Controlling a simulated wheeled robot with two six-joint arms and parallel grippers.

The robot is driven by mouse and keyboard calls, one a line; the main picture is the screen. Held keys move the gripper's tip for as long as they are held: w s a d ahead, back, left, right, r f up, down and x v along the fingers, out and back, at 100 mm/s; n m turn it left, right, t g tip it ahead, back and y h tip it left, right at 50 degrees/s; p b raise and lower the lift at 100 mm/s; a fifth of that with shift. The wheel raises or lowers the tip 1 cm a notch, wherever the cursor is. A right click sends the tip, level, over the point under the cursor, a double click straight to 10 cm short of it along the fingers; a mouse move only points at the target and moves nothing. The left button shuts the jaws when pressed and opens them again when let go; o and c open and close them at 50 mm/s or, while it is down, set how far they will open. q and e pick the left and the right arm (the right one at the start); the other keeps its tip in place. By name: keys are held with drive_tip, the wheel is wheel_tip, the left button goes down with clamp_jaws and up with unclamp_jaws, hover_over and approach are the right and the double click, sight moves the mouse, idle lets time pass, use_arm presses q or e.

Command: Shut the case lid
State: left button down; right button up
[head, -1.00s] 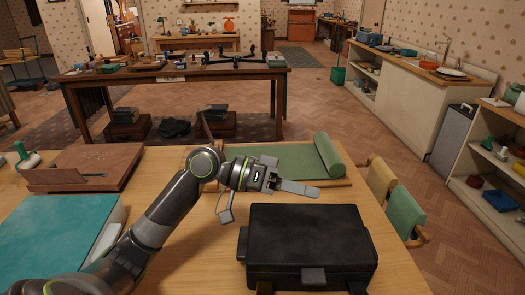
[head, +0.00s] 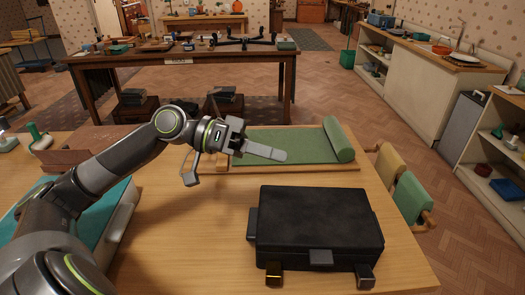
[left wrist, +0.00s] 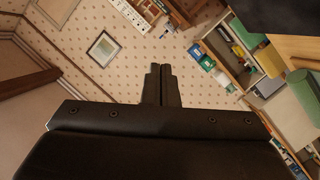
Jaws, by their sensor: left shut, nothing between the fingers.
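The black case (head: 318,225) sits on the near part of the wooden table. Its lid lies flat on top and looks closed; a thin gap at the rim would be too small to tell. A grey tab (head: 320,257) is at the middle of its front, with a brass-coloured latch (head: 273,274) and a grey latch (head: 365,278) hanging low on either side. My left gripper (head: 285,156) is above the table, beyond the case and apart from it. Its fingers are shut and empty, and they also show together in the left wrist view (left wrist: 162,80). My right gripper is not in view.
A partly rolled green mat (head: 290,143) lies behind the case. A teal-topped box (head: 115,205) is at left under my arm. Two chair backs (head: 408,198) stand at the table's right edge. The table top between box and case is clear.

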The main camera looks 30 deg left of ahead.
use_arm(q)
drive_tip(key=shift+v, duration=0.8)
drive_tip(key=shift+s, duration=0.1)
